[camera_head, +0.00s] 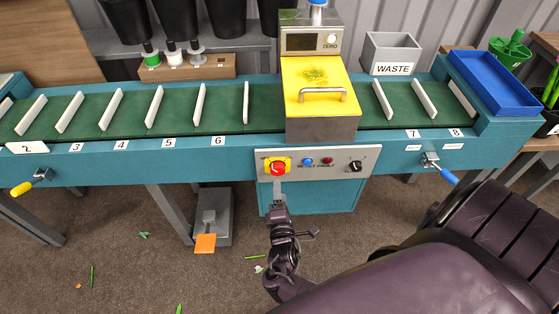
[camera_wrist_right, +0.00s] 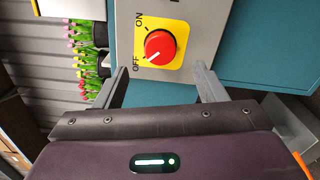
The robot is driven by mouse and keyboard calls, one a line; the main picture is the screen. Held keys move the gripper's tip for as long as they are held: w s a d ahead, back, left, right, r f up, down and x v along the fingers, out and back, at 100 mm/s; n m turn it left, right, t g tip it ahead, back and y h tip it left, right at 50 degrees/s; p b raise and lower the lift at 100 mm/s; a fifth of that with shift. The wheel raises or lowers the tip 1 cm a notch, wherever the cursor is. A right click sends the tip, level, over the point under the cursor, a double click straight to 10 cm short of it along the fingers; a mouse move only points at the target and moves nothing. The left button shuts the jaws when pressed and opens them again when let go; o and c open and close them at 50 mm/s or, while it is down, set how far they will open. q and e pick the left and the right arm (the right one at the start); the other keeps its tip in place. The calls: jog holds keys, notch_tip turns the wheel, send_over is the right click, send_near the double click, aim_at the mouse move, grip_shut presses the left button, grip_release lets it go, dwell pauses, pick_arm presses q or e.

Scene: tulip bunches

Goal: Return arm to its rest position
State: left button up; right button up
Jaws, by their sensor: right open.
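My right gripper (camera_head: 278,190) is in front of the conveyor's control panel (camera_head: 335,160), just below the red rotary switch (camera_head: 278,167) on its yellow plate. In the right wrist view the right gripper (camera_wrist_right: 162,72) is open and empty, one finger to each side below the red switch (camera_wrist_right: 160,47). The knob's white mark points towards the OFF label. The fingers look clear of the knob; the exact gap cannot be told. My left gripper is not in view.
The teal conveyor with a green belt (camera_head: 135,112) and white dividers spans the view. A yellow-topped machine (camera_head: 318,75), a waste bin (camera_head: 391,52) and a blue tray (camera_head: 490,85) stand along it. A grey pedal (camera_head: 209,222) and plant scraps lie on the floor.

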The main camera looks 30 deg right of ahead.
jog(key=shift+s+a, duration=0.1)
jog(key=shift+s, duration=0.05)
dwell(0.4)
jog(key=s+a+f+m+g+y, duration=0.1)
jog(key=s+f+m+g+y, duration=0.1)
jog(key=s+f, duration=0.35)
jog(key=s+f+m+g+y, duration=0.1)
jog(key=s+f+g+y, duration=0.1)
jog(key=f, duration=0.6)
jog(key=s+a+f+m+g+y, duration=0.1)
jog(key=s+f+m+g+y, duration=0.15)
jog(key=f, duration=0.45)
jog(key=s+a+f+m+g+y, duration=0.1)
jog(key=s+f, duration=0.5)
jog(key=s, duration=0.7)
jog(key=s+a+f+m+g+y, duration=0.2)
jog(key=s+f+m+g, duration=0.3)
jog(key=s, duration=0.8)
jog(key=shift+a+f+g, duration=0.4)
jog(key=shift+f+g, duration=0.35)
jog(key=shift+g, duration=0.1)
